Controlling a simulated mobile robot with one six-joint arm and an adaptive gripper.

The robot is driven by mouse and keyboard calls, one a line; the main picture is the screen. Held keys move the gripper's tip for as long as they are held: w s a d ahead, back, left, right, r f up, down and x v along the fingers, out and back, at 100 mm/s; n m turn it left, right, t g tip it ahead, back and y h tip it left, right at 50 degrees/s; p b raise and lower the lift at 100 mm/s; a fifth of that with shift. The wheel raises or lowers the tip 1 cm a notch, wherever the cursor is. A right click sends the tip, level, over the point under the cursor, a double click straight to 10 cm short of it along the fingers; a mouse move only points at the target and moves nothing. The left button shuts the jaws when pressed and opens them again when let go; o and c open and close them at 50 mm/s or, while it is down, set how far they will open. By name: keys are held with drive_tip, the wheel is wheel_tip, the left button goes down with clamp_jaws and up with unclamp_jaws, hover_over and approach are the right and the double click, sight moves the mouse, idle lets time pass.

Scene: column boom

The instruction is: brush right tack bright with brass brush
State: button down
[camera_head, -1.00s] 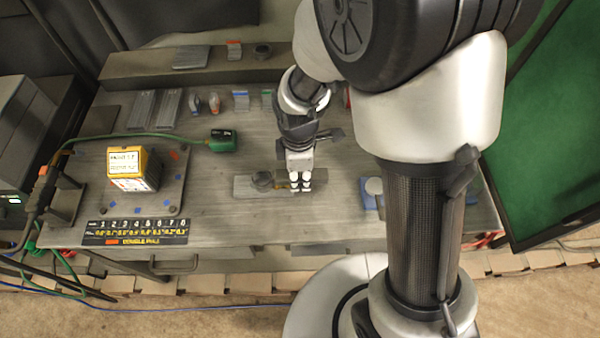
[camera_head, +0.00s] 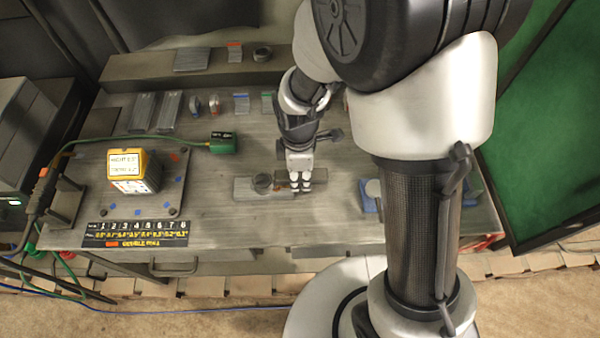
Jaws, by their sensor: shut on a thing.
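My gripper (camera_head: 301,185) is over the middle of the workbench, pointing down at a flat grey metal workpiece (camera_head: 246,189). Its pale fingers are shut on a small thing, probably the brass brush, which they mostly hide. A brownish bit (camera_head: 294,173) shows beside the fingers. The workpiece lies flat and reaches out on both sides of the gripper. A dark round piece (camera_head: 263,181) sits on it just left of the fingers. The tacks are too small to make out, and the fingers cover part of the workpiece. I cannot tell whether the held thing touches the metal.
A yellow-topped box (camera_head: 134,170) stands on a plate at left, above a numbered black chart (camera_head: 136,233). A green block (camera_head: 223,142) with a cable lies behind. A blue item (camera_head: 370,196) is at right, partly behind my arm. Several small items line the back.

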drive_tip(key=shift+s, duration=1)
drive_tip(key=shift+w+f, duration=0.2)
drive_tip(key=shift+w, duration=0.95)
drive_tip(key=shift+s+r, duration=0.1)
drive_tip(key=shift+s, duration=1.15)
drive_tip(key=shift+w+r, duration=0.1)
drive_tip(key=shift+w, duration=1.2)
drive_tip(key=shift+s, duration=0.6)
drive_tip(key=shift+d+r+p, duration=0.3)
drive_tip(key=shift+r+p, duration=0.65)
drive_tip(key=shift+r, duration=0.05)
drive_tip(key=shift+d+r+p, duration=0.35)
drive_tip(key=shift+r+p, duration=0.55)
drive_tip(key=shift+r, duration=0.1)
drive_tip(key=shift+d+r+p, duration=0.3)
drive_tip(key=shift+r+p, duration=0.65)
drive_tip(key=shift+r, duration=0.05)
